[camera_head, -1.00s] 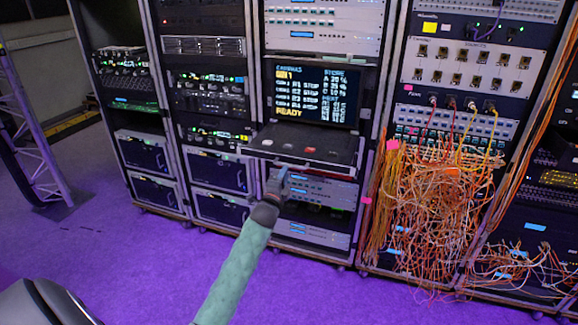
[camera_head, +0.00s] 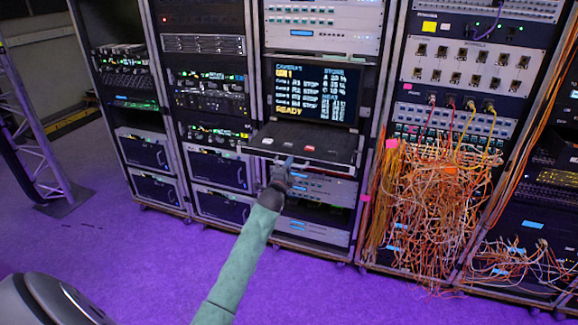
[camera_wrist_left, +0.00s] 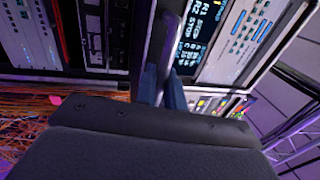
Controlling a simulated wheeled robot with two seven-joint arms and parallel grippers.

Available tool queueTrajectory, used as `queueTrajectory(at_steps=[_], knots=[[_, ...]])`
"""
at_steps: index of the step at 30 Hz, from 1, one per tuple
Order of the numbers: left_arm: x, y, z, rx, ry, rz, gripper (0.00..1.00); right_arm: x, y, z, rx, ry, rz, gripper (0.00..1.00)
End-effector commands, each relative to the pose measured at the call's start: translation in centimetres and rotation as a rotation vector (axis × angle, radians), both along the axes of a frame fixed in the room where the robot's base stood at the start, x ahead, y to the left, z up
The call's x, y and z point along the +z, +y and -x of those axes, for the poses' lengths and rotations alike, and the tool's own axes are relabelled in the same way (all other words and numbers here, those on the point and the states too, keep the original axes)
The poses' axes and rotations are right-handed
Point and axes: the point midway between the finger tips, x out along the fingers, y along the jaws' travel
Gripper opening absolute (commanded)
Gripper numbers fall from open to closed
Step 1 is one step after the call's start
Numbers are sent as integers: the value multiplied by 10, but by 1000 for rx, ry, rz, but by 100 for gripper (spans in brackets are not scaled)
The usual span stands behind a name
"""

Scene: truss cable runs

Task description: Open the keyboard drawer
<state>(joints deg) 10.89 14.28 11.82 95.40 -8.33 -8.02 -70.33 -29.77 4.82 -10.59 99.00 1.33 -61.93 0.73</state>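The keyboard drawer (camera_head: 325,150) is a dark shelf in the middle rack, below a lit screen (camera_head: 318,93). It sticks out a little from the rack front, with small pale and red patches on top. My left gripper (camera_head: 286,168) is at the drawer's front edge, reaching up from below. In the left wrist view, my left gripper's bluish fingers (camera_wrist_left: 163,88) lie on either side of a narrow grey bar, which looks like the drawer's front edge or handle. I cannot tell whether they grip it. My right gripper is not in view.
A tangle of orange and white cables (camera_head: 430,215) hangs right of the drawer, down to the floor. Rack units (camera_head: 318,190) sit under the drawer. A truss (camera_head: 40,150) stands at far left. The purple floor (camera_head: 130,250) in front is clear.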

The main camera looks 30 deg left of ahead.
Motion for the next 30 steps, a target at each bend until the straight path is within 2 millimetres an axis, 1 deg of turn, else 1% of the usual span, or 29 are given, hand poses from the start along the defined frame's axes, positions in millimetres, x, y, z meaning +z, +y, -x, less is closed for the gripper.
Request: queueTrajectory(at_steps=[7, 10, 16, 21, 24, 29, 30], knots=[[-1, 0, 0, 0, 2, 0, 0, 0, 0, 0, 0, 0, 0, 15], [-2, -1, 4, 0, 3, 1, 0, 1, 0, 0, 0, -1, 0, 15], [-3, -6, 24, 0, 5, 1, 0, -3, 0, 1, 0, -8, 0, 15], [-2, -10, 40, 1, 4, 1, 0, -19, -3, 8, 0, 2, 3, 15], [-2, -10, 41, 1, 3, 2, 0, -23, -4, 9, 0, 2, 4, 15], [-2, -10, 40, 1, 3, 2, 0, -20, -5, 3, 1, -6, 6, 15], [-2, -10, 40, 1, 3, 2, 13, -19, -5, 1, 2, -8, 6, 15]])
